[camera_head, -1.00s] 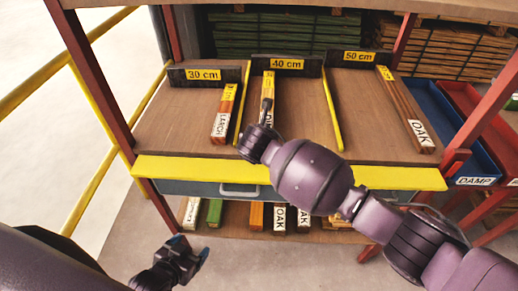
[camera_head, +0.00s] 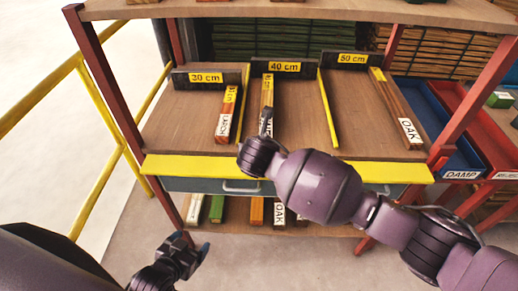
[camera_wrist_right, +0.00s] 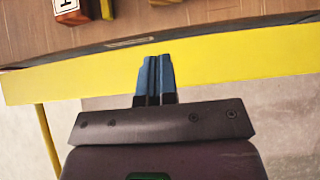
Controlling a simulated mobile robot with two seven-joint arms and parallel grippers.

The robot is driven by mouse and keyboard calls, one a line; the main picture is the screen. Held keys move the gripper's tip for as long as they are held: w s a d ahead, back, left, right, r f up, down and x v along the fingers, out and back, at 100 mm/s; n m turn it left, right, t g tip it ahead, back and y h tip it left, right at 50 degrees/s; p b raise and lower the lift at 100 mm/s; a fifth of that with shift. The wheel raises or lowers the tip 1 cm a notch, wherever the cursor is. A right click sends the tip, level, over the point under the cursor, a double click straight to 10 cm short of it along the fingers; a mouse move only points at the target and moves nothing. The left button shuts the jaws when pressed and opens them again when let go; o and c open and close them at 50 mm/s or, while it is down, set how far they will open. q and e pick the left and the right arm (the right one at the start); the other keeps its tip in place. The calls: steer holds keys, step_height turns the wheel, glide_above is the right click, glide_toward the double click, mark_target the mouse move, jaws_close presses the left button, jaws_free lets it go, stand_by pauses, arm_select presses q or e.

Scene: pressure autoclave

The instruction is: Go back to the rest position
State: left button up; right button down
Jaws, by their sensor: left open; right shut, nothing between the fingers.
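My right gripper (camera_head: 267,114) is at the front of the 40 cm bay, in front of the near end of a plank (camera_head: 267,92) there. In the right wrist view its blue fingertips (camera_wrist_right: 155,66) are together and empty, seen against the yellow front edge (camera_wrist_right: 215,58); plank ends show beyond them. My left gripper (camera_head: 198,250) hangs low at the lower left, in front of the rack, its fingers apart and empty.
The rack shelf (camera_head: 305,125) has 30, 40 and 50 cm bays with yellow dividers. A larch plank (camera_head: 226,115) and an oak plank (camera_head: 397,105) lie in the outer bays. Offcuts lie below. A blue DAMP bin (camera_head: 455,150) stands at right. Floor at lower left is clear.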

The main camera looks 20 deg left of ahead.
steer(key=s+a+r+m+t+y, duration=0.1)
steer(key=s+a+r+m+y, duration=0.15)
steer(key=r+m+y, duration=0.8)
steer(key=w+d+m+t+h, duration=0.3)
steer(key=d+m+t, duration=0.2)
steer(key=d+m, duration=1.2)
steer(key=s+d+f+m+h, duration=0.35)
steer(key=d+f, duration=0.25)
steer(key=d, duration=0.4)
steer(key=s+d+f+m+h, duration=0.35)
steer(key=d+f+m, duration=0.2)
steer(key=d, duration=0.35)
steer(key=s+d+f+m+g+h, duration=0.1)
steer(key=s+d+f, duration=0.4)
steer(key=s, duration=0.3)
steer(key=s+d+f+g+h, duration=0.2)
steer(key=s+d+f, duration=0.3)
steer(key=s+f, duration=0.2)
steer(key=shift+s+d+f+m+p, duration=0.2)
steer(key=shift+s+f+m+p, duration=0.15)
steer(key=shift+s, duration=0.75)
